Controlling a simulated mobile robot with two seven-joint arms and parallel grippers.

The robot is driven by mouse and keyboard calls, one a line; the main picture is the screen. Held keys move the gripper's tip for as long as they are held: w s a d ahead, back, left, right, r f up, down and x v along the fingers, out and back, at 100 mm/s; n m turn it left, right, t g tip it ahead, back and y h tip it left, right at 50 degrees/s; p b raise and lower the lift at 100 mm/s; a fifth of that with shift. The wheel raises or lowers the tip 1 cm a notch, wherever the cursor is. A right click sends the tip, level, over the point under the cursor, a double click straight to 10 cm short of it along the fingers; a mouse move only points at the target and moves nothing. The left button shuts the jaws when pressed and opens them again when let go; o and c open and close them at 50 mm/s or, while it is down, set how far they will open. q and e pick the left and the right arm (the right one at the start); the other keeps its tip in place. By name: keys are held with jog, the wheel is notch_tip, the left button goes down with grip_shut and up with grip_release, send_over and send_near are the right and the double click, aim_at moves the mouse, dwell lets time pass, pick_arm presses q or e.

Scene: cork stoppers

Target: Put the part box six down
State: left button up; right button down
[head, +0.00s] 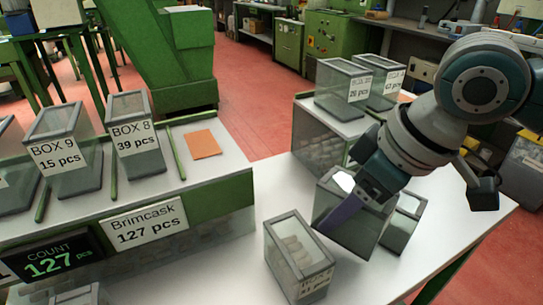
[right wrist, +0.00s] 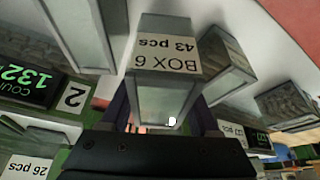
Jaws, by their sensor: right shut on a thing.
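My right gripper (head: 352,203) comes in from the right and is shut on box six (head: 350,225), a clear box with grey edges. In the right wrist view, box six (right wrist: 165,62) sits between the two fingers, and its label reads "BOX 6 43 pcs" upside down. Box six is by the white table (head: 375,278); I cannot tell whether its base touches the top. In the head view a dark purple finger lies across its side. My left gripper is not in view.
A labelled box (head: 297,255) with cork stoppers stands just left of box six, and another box (head: 402,222) stands close on its right. Box 8 (head: 133,135) and box 9 (head: 65,150) stand on the left shelf. An orange card (head: 202,144) lies near them. Bare table shows in front.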

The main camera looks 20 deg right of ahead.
aim_at(339, 230)
notch_tip(339, 230, down, 4)
jog(key=shift+r+b, duration=0.1)
jog(key=shift+b, duration=0.5)
jog(key=shift+f, duration=0.4)
jog(key=shift+c, duration=2.1)
grip_release()
jog(key=shift+f, duration=0.15)
